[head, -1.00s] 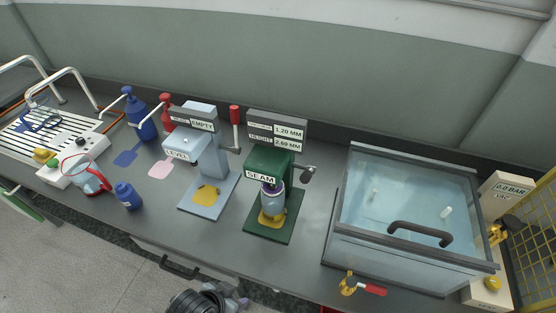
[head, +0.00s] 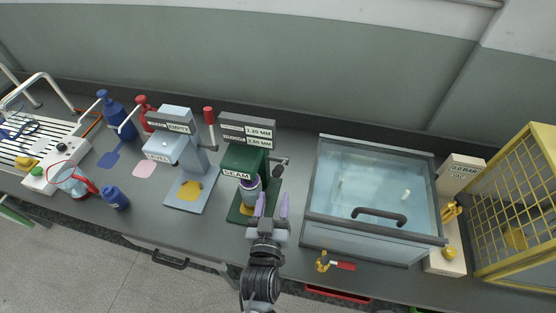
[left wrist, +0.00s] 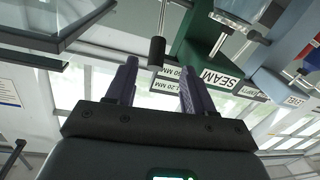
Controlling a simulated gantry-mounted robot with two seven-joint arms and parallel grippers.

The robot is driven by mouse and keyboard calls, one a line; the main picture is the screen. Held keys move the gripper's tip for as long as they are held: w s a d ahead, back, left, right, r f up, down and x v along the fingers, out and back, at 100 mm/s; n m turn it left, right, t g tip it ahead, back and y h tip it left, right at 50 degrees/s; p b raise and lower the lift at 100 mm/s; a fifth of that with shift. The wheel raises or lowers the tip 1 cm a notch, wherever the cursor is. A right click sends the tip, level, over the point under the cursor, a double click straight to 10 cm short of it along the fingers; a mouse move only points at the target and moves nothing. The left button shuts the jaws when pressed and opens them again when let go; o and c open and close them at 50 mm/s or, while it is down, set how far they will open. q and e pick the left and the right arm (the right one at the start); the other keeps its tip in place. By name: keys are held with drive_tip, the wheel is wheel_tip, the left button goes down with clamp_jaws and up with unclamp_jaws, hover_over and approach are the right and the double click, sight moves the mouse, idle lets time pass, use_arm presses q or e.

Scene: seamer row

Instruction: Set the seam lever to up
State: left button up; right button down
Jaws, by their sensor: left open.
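The green seamer (head: 243,158) labelled SEAM stands mid-bench. Its seam lever (head: 281,161) has a dark grip and sticks out from its right side; its exact angle is hard to tell. In the left wrist view, which is upside down, the lever's dark grip (left wrist: 157,52) shows on its rod, just beyond the fingers and between them. My left gripper (head: 271,204) is open and empty, in front of the seamer, short of the lever and apart from it. It also shows in the left wrist view (left wrist: 158,72). My right gripper is not in view.
A can (head: 250,188) sits in the seamer. The pale blue LEVEL machine (head: 168,148), with a red-handled lever (head: 208,116), stands to its left. A lidded glass tank (head: 350,225) stands close on the right. A red-handled valve (head: 341,266) lies before the tank.

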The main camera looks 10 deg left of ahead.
sight(279, 166)
use_arm(q)
drive_tip(key=w, duration=1)
drive_tip(key=shift+w+r+b, duration=0.4)
clamp_jaws()
